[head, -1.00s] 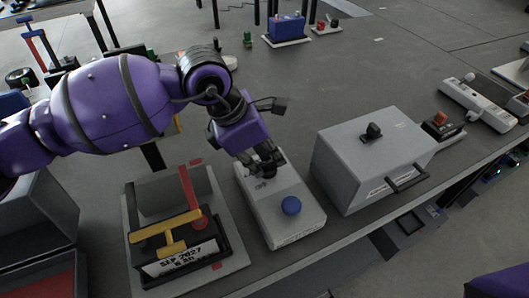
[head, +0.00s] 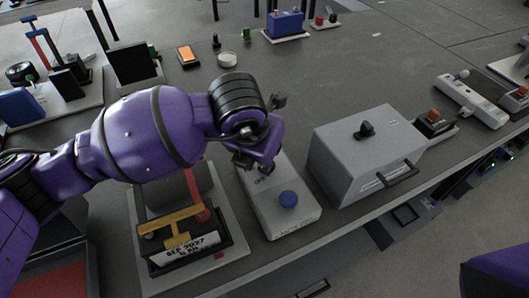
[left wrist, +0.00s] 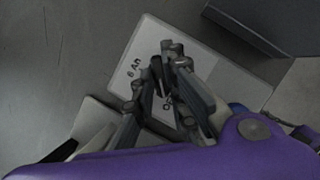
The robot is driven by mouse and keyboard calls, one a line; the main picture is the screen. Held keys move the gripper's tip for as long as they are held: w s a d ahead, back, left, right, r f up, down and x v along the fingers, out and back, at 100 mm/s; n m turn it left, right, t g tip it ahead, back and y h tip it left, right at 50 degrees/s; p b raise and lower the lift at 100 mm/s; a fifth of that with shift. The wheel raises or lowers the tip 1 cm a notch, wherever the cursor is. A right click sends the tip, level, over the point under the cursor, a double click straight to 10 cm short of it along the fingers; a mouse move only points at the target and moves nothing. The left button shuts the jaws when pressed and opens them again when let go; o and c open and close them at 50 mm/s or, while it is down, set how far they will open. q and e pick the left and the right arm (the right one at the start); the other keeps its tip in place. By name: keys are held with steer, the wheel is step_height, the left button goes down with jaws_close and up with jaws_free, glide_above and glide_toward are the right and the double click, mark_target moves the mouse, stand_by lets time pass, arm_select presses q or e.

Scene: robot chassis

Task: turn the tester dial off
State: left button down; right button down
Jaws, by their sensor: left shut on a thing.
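The tester is a pale grey-white box (head: 283,222) with a round blue knob (head: 288,199) near its front end. My left gripper (head: 245,162) is over the far end of the tester, pointing down, and mostly covers that end in the head view. In the left wrist view the fingers (left wrist: 168,72) are shut on a small dark dial (left wrist: 159,76) on the tester's pale top face (left wrist: 196,58). Printed marks lie beside the dial, partly hidden by the fingers. My right gripper is not in view.
A grey lidded box (head: 368,150) with a black knob and handle stands right of the tester. A tray (head: 238,240) with a yellow T-handle and a red lever stands close on the left. A white power strip (head: 472,100) lies further right.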

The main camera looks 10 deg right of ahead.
arm_select(q)
steer(key=shift+s+f+n, duration=0.25)
steer(key=shift+f+n, duration=0.15)
steer(key=shift+n, duration=0.2)
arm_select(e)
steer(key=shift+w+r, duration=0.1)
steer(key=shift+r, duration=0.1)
arm_select(q)
steer(key=c, duration=1.8)
jaws_free()
steer(key=shift+o, duration=0.2)
steer(key=shift+w+r, duration=0.1)
steer(key=shift+w, duration=0.05)
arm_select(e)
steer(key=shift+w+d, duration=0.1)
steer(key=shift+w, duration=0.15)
arm_select(q)
steer(key=shift+r, duration=0.1)
steer(key=shift+r, duration=0.35)
steer(key=v, duration=1.1)
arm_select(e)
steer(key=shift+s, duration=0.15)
arm_select(q)
steer(key=shift+s+d, duration=0.1)
steer(key=shift+s, duration=0.1)
